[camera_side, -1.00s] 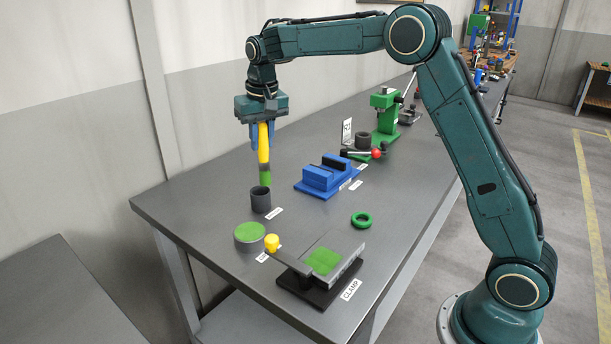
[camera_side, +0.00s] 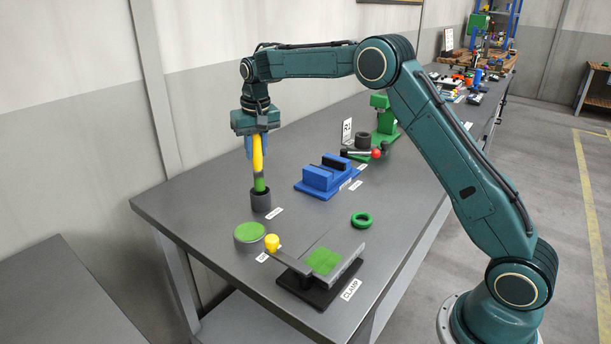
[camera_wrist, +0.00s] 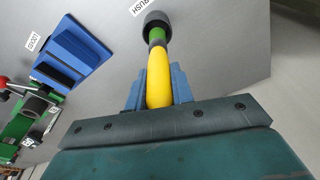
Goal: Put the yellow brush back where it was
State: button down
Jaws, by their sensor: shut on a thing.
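The yellow brush (camera_side: 258,158) has a yellow handle and a green lower end. It hangs upright from my gripper (camera_side: 256,148), whose blue fingers are shut on the handle. The dark grey cup (camera_side: 261,203) stands on the table right below, and the green end is at its mouth, seemingly partly inside. In the wrist view the yellow handle (camera_wrist: 158,84) lies between the blue fingers (camera_wrist: 158,88), with the green end reaching the dark cup (camera_wrist: 157,20). How deep the tip sits is hidden by the cup wall.
A grey disc with green top (camera_side: 250,236) and a clamp with yellow knob (camera_side: 320,268) stand in front of the cup. A green ring (camera_side: 361,220) lies to the right. A blue vise (camera_side: 325,178) and a green press (camera_side: 385,118) stand behind.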

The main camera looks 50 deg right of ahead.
aim_at(257, 135)
jog(key=shift+f, duration=2.75)
jog(key=c, duration=1.2)
grip_release()
jog(key=r, duration=0.3)
jog(key=s+r, duration=0.1)
jog(key=r, duration=0.7)
jog(key=shift+s+a+r, duration=0.2)
jog(key=shift+s+a, duration=0.1)
jog(key=shift+a, duration=0.05)
jog(key=shift+r, duration=0.35)
jog(key=shift+s, duration=0.1)
